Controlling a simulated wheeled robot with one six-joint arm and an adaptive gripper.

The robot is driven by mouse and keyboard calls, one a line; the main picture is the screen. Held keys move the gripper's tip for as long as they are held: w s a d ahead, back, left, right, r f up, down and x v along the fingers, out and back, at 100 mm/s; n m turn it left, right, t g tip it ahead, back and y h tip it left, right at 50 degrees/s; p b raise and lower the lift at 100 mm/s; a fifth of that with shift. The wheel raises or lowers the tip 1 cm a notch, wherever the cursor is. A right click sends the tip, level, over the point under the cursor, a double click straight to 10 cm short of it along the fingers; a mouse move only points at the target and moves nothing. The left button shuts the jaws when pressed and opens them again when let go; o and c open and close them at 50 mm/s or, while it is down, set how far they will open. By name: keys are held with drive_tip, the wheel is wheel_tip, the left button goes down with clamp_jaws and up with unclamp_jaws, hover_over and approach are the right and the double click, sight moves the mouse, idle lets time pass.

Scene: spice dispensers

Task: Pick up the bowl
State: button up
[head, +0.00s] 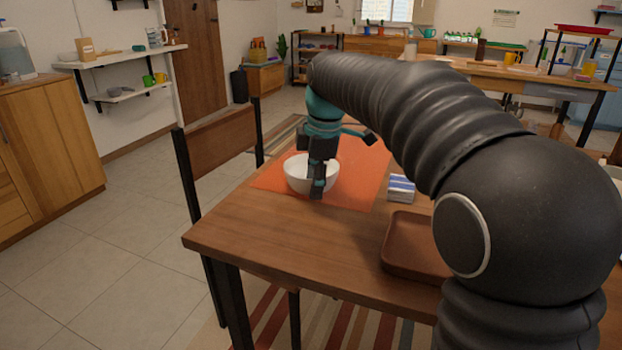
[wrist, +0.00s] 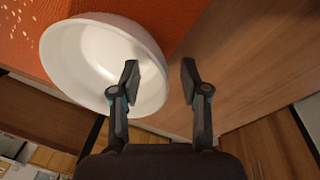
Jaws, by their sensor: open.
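A white bowl (head: 298,172) stands upright on an orange placemat (head: 366,172) on the wooden table. My gripper (head: 319,190) is at the bowl's near right side in the head view. In the wrist view the bowl (wrist: 85,55) fills the upper left. There my gripper (wrist: 160,78) is open, with the left finger over the bowl's inside and the right finger outside it, so the rim lies between them. I cannot tell whether either finger touches the bowl. The bowl looks empty, though my gripper hides part of it.
A brown tray (head: 408,265) and a blue-and-white folded cloth (head: 401,188) lie on the table (head: 290,240) to the right. A wooden chair (head: 222,142) stands at the table's left side. The table's front left is clear.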

drive_tip(key=shift+f, duration=0.35)
drive_tip(key=shift+c, duration=0.2)
clamp_jaws()
